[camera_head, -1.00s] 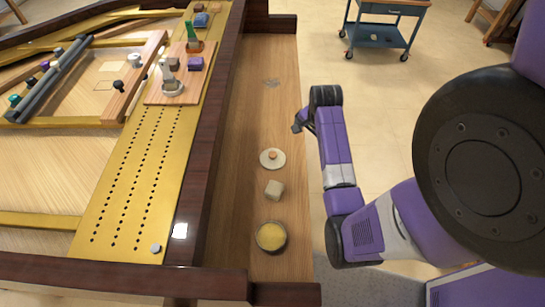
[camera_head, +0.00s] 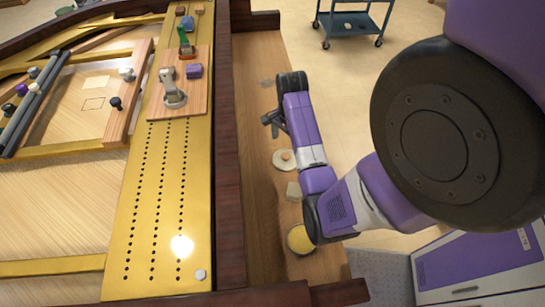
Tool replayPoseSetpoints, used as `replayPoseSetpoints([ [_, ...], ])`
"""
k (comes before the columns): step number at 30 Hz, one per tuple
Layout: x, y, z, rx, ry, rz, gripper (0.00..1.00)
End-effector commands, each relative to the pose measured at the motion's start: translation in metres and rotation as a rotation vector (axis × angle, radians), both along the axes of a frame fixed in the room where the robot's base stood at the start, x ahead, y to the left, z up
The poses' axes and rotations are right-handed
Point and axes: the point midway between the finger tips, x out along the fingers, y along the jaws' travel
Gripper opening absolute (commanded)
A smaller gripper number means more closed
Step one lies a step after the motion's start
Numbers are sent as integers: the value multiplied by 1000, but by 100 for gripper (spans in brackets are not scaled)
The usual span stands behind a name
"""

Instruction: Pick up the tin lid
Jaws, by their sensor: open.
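A pale round disc with a small brown knob, which looks like the tin lid (camera_head: 283,161), lies flat on the wooden ledge (camera_head: 263,45). A round tin with yellow contents (camera_head: 298,240) stands on the same ledge nearer the front, partly covered by my arm. My gripper (camera_head: 270,124) is open and empty. It hangs over the ledge, farther back than the lid and apart from it. The finger details are small and dark.
A dark wooden rail (camera_head: 228,150) borders the ledge at left. A blue cart (camera_head: 350,23) stands on the floor behind.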

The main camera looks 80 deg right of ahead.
Motion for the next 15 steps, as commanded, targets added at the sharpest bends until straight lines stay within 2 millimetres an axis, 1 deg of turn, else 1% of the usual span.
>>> replayPoseSetpoints([
  [2,-1,0,-3,2,1,-1,100],
  [11,-1,0,-31,2,1,0,100],
  [15,-3,0,-50,3,1,-2,100],
])
